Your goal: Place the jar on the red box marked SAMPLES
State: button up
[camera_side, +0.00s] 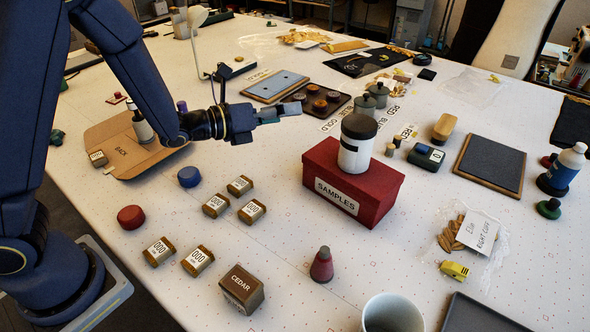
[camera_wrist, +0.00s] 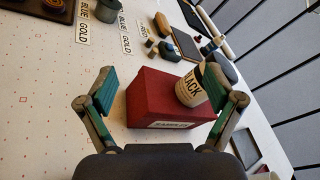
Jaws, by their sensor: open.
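The white jar with a dark lid (camera_side: 357,145) stands upright on top of the red box marked SAMPLES (camera_side: 384,197) in the side view. In the wrist view the jar (camera_wrist: 188,90) shows a label reading BLACK and sits at the right part of the red box (camera_wrist: 150,97). My gripper (camera_side: 290,110) is to the left of the jar in the side view, apart from it and empty. In the wrist view my gripper (camera_wrist: 163,83) has its fingers spread wide, with the box and jar in view between and beyond them. The right finger overlaps the jar's edge in that view.
Several small labelled blocks (camera_side: 215,205), a blue cap (camera_side: 189,176) and a red cap (camera_side: 131,217) lie left of the box. A CEDAR block (camera_side: 242,288), a red cone (camera_side: 322,265) and a white cup (camera_side: 393,313) are in front. A dark tray of discs (camera_side: 322,101) lies behind.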

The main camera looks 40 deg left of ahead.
jog(key=s+a+r+n+g+y, duration=0.5)
jog(key=s+a+n, duration=0.35)
jog(key=n, duration=1.25)
jog(key=s+r+n+g+y, duration=0.1)
jog(key=s+n+g, duration=0.3)
jog(key=s+n, duration=0.8)
jog(key=s, duration=0.6)
jog(key=shift+d+r+y, duration=0.15)
jog(key=shift+y, duration=0.15)
